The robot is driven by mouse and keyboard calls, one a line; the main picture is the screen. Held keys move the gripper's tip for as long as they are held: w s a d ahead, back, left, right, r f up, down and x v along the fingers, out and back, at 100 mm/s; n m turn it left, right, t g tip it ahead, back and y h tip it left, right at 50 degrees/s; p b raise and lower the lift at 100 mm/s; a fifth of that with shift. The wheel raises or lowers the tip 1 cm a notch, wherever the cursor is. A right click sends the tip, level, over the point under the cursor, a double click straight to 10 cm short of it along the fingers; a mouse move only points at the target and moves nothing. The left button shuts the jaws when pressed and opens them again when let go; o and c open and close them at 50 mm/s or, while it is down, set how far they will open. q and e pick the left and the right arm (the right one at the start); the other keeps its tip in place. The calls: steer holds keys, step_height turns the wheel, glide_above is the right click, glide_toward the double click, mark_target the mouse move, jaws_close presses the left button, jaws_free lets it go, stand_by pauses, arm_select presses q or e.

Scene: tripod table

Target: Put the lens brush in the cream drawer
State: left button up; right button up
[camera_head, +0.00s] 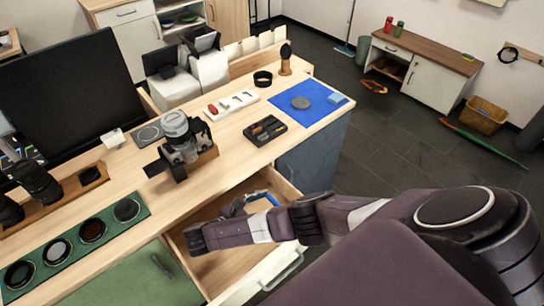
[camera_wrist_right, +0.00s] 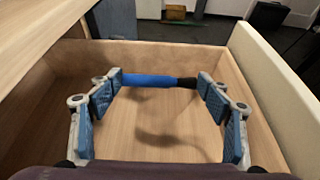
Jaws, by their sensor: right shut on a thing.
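The cream drawer (camera_head: 262,275) is pulled open below the desk top, its handle facing the lower right. Its wooden inside also shows in the right wrist view, with the cream front (camera_wrist_right: 268,85) along the right. My right gripper (camera_head: 259,200) is inside the drawer space, partly hidden by my arm in the head view. In the right wrist view its fingertips (camera_wrist_right: 160,82) are shut on the lens brush (camera_wrist_right: 148,80), which has a blue handle and a dark right end. The brush lies crosswise between the fingers, above the drawer floor. My left gripper is not in view.
A camera (camera_head: 180,140) on a wooden stand, a dark tray (camera_head: 265,130) and a blue mat (camera_head: 307,103) are on the desk behind the drawer. A green board with round filters (camera_head: 75,240) lies left. The drawer floor (camera_wrist_right: 165,135) looks otherwise empty.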

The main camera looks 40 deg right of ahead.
step_height(320, 180, down, 3)
steer(key=shift+f+b, duration=0.2)
steer(key=shift+b, duration=0.75)
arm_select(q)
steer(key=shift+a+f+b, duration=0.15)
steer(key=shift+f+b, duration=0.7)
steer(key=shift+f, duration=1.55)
arm_select(e)
steer(key=shift+f, duration=1.85)
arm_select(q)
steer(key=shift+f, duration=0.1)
arm_select(e)
steer(key=shift+f, duration=0.1)
steer(key=o, duration=0.8)
steer(key=shift+a+r, duration=0.1)
steer(key=shift+r, duration=0.1)
arm_select(q)
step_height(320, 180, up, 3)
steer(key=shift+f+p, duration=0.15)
steer(key=shift+p, duration=1.1)
arm_select(e)
steer(key=v, duration=1.1)
steer(key=shift+a, duration=0.4)
steer(key=shift+r, duration=0.1)
